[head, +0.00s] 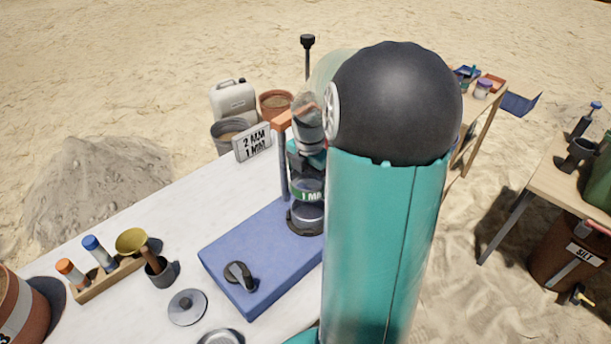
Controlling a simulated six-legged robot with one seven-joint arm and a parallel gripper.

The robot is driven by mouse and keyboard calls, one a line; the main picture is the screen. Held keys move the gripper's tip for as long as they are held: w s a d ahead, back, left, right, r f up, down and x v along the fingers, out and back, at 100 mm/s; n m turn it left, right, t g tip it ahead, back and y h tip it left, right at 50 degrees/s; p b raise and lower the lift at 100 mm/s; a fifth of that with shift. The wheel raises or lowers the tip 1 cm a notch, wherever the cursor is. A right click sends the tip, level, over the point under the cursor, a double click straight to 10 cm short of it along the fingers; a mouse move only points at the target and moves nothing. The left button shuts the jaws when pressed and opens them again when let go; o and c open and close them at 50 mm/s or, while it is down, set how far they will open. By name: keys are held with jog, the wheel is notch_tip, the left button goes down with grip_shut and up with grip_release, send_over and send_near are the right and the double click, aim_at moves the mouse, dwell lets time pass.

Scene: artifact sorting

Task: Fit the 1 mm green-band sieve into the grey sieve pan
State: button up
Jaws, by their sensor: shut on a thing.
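The 1 mm green-band sieve (309,195) is upright over the far right part of the blue base, partly hidden by my arm. My gripper (305,168) comes down from above and is shut on the sieve; its fingertips are mostly hidden. Directly below the green band is a dark grey round piece, which looks like the sieve pan (303,222), on the blue base. A lighter band shows between the two; I cannot tell whether they touch.
The blue base (235,252) carries a black knob (238,275) and a grey post with an orange top (282,121). A "2 MM 1 MM" sign (252,142) stands behind. A grey lid (187,307), brass funnel (132,242) and tube rack (110,279) stand left on the white table (195,215).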

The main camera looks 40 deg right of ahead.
aim_at(309, 187)
jog(key=shift+w+f, duration=0.1)
jog(key=shift+w, duration=0.05)
jog(key=shift+f, duration=0.25)
jog(key=shift+s+f, duration=0.2)
jog(key=shift+f, duration=0.45)
jog(key=shift+w+f, duration=0.1)
jog(key=shift+f, duration=1.9)
jog(key=shift+f, duration=0.95)
jog(key=o, duration=0.7)
jog(key=shift+o, duration=0.2)
